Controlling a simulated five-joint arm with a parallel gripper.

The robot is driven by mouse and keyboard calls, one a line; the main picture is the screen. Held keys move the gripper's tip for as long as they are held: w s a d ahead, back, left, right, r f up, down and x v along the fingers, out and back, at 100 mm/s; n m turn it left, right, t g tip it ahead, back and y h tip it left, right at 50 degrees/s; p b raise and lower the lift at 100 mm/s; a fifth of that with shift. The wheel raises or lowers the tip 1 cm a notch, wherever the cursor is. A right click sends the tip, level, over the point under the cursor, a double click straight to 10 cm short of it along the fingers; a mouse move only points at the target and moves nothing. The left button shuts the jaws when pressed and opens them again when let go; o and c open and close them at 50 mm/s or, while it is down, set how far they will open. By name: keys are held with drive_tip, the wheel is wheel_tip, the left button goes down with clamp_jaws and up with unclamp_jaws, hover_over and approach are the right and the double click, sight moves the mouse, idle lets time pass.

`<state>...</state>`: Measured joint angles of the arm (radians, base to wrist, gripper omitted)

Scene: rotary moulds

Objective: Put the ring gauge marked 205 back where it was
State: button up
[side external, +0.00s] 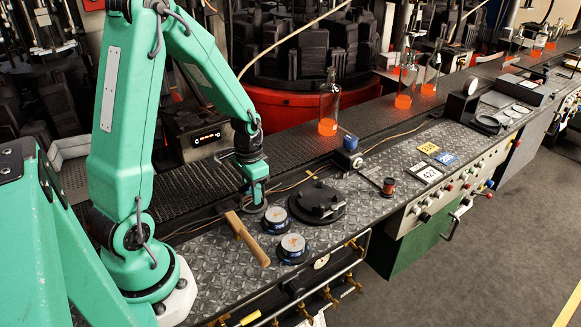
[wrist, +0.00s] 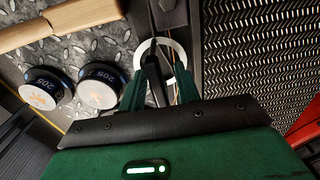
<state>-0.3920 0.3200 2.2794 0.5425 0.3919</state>
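Two round gauges with pale faces, dark sides and blue bands sit side by side on the tread-plate bench: the nearer one (side external: 293,248) and the farther one (side external: 276,219). In the wrist view they are at the left, the outer one (wrist: 40,92) and the inner one (wrist: 101,87). Both marks look like 205, though small. My gripper (side external: 257,203) is low over the bench, beside the farther gauge. In the wrist view my gripper (wrist: 160,72) has its green fingers apart, with no gauge between them.
A wooden-handled tool (side external: 246,238) lies left of the gauges. A black round fixture (side external: 317,203) stands right of them. Number plates, including a blue 205 plate (side external: 444,158), lie farther right. A conveyor with a glowing bottle (side external: 328,112) runs behind.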

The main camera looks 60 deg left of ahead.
drive_tip(key=shift+r, duration=0.1)
wheel_tip(320, 180, up, 12)
idle(0.8)
drive_tip(key=shift+d+r, duration=0.1)
drive_tip(key=shift+r, duration=0.05)
idle(0.3)
drive_tip(key=s+d+r+t, duration=0.5)
drive_tip(key=s+d+r, duration=0.3)
drive_tip(key=d, duration=0.4)
drive_tip(key=shift+s+d+r+t, duration=0.25)
drive_tip(key=shift+d+r+t, duration=0.05)
drive_tip(key=shift+r, duration=0.6)
